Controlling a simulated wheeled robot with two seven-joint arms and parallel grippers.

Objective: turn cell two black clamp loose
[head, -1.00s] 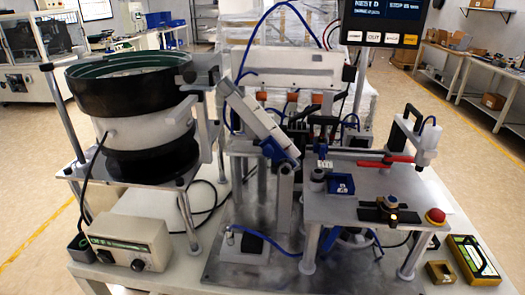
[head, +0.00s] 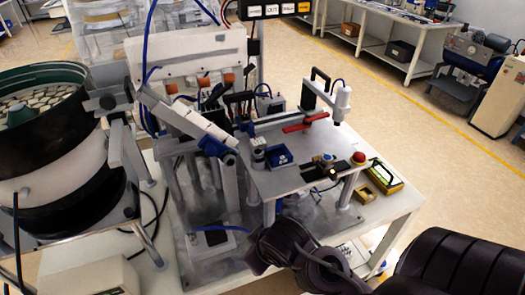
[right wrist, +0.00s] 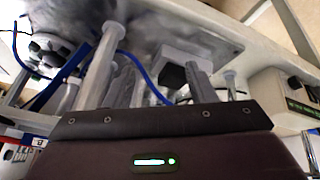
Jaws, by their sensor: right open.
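A black clamp-like handle (head: 318,84) stands upright at the back right of the small metal worktable in the head view, next to a white cylinder. A red lever (head: 305,122) lies just in front of it. Several other black upright parts (head: 240,100) stand behind the inclined track. I cannot tell which black part is the cell two clamp. My dark right gripper (head: 262,252) is low in front of the worktable, apart from these parts, with its fingertips hard to make out. It is open. My left gripper is not in view.
A blue tray (head: 278,156), a red button (head: 358,158) and a black part with a yellow light (head: 331,173) are on the worktable. A bowl feeder (head: 50,150) stands at left. The right wrist view shows metal legs (right wrist: 100,70) and a blue cable (right wrist: 145,75) close by.

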